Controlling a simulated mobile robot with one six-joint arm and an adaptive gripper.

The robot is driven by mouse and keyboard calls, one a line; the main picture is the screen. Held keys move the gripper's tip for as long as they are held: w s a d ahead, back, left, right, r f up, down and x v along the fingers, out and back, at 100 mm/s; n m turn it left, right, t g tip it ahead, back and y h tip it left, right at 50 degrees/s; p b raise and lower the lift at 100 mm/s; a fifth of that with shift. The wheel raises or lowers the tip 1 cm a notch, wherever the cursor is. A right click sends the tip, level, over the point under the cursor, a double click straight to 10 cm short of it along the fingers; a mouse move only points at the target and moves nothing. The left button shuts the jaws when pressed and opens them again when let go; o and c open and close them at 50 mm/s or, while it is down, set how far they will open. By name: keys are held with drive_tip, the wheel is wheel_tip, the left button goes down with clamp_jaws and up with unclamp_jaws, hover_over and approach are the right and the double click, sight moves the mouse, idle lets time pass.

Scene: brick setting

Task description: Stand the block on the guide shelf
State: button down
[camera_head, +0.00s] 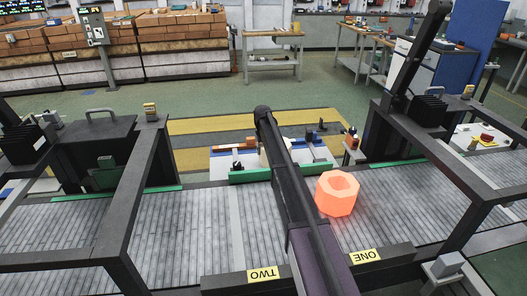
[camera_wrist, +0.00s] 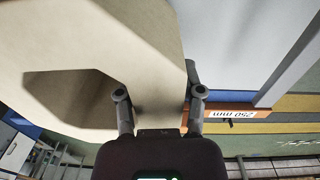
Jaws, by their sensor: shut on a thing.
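In the wrist view a large pale beige block (camera_wrist: 150,50) fills the upper left, with a dark angular opening or shadow on its face. My gripper (camera_wrist: 158,95) has one finger on each side of a beige part and is shut on it. In the head view my arm hides the gripper and most of the block; a small beige patch (camera_head: 263,158) shows beside the arm. An orange strip marked 250 mm (camera_wrist: 232,111) lies just right of the right finger. I cannot tell which surface is the guide shelf.
A glowing orange faceted ring (camera_head: 337,194) sits on the slatted bed, right of my arm. Yellow signs read TWO (camera_head: 263,274) and ONE (camera_head: 364,256). Dark frames stand on both sides. A white board (camera_head: 222,166) with coloured strips lies beyond the green edge.

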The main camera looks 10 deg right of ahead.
drive_tip(key=shift+f+b, duration=0.75)
drive_tip(key=shift+f, duration=0.3)
drive_tip(key=shift+c, duration=1.1)
unclamp_jaws()
drive_tip(key=shift+r, duration=0.1)
drive_tip(key=r+p, duration=1.2)
drive_tip(key=shift+s+a, duration=0.1)
drive_tip(key=shift+a, duration=0.15)
drive_tip(key=s, duration=4.5)
drive_tip(key=shift+s+d+m, duration=0.25)
drive_tip(key=shift+m, duration=0.15)
